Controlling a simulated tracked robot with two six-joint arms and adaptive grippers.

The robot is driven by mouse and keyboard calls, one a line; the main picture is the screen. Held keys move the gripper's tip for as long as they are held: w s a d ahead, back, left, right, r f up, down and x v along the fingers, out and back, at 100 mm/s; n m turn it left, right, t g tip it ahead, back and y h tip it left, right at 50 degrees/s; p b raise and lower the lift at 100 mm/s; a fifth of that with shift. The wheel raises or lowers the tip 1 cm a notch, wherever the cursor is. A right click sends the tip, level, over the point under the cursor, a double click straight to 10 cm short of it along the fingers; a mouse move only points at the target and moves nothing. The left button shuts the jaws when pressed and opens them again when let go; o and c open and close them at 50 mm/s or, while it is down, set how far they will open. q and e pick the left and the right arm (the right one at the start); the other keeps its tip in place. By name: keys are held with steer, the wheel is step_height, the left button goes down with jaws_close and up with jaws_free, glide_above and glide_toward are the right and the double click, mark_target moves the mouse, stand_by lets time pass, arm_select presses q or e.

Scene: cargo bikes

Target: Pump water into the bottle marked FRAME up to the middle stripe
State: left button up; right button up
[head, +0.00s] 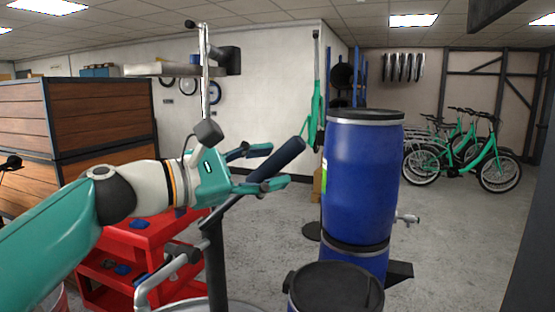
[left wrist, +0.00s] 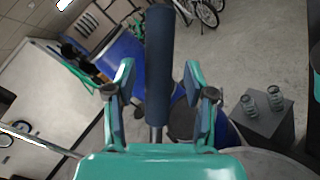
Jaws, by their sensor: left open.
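My left gripper (head: 272,164) is open, with its fingers on either side of the dark grip of the pump handle (head: 285,152). In the left wrist view the grip (left wrist: 158,75) stands upright between the parted fingers, and I see a gap on both sides. The handle slopes down to a dark pump post (head: 216,262), with a grey curved pipe (head: 165,272) at its left. In the left wrist view two clear bottles (left wrist: 248,103) (left wrist: 274,98) stand on a grey block (left wrist: 262,128). Their markings and stripes are too small to read. My right gripper is out of view.
A blue barrel (head: 360,175) with a tap stands right of the pump, behind a black-lidded bin (head: 336,288). A red cart (head: 150,240) and wooden crates (head: 100,110) stand at left. Green bikes (head: 470,155) are at the back right.

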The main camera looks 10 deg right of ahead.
arm_select(q)
steer(key=shift+w+d, duration=0.2)
steer(key=shift+d, duration=0.5)
jaws_close()
